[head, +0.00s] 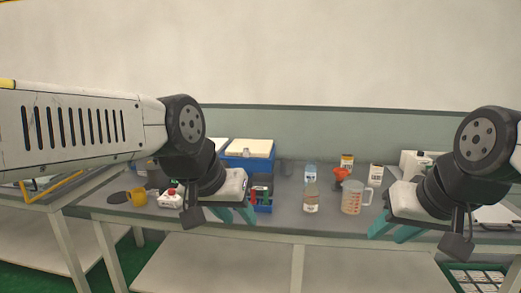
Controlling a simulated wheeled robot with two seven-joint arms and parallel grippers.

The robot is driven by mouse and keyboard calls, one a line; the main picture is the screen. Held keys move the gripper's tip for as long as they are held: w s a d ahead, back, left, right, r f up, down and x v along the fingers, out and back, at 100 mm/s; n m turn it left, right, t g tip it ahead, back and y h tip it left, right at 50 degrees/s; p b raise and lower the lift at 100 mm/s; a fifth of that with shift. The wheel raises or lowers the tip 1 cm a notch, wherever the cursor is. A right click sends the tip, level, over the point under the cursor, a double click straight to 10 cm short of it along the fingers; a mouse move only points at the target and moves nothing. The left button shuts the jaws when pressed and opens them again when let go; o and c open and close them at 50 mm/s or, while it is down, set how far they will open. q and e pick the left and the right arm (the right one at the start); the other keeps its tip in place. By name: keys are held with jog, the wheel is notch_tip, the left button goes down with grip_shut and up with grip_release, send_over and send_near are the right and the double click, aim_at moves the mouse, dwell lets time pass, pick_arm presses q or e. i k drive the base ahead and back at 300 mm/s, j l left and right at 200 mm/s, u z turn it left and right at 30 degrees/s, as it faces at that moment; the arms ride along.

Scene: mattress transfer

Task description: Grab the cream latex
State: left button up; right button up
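A cream slab (250,147) lies flat on a blue box at the back of the grey table, left of the middle; I cannot tell for sure that it is the cream latex. My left gripper (235,214) has teal fingers that stand apart, with nothing seen between them. It hangs over the table in front of the blue box and hides part of the things behind it. My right gripper (394,231) also has its teal fingers apart and empty, at the table's front edge, right of the measuring jug (351,198) and apart from it.
Bottles (311,198), an orange-red funnel (340,175) and small cartons (376,175) stand in the middle of the table (290,222). A yellow mug (137,197) and a white red-capped container (170,200) stand at the left. The front strip between the grippers is clear.

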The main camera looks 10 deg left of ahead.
aim_at(239, 148)
jog(key=i+j+u, duration=0.3)
jog(key=i+j, duration=0.55)
jog(key=i+j+u, duration=0.3)
jog(key=i+j, duration=0.5)
jog(key=i, duration=0.1)
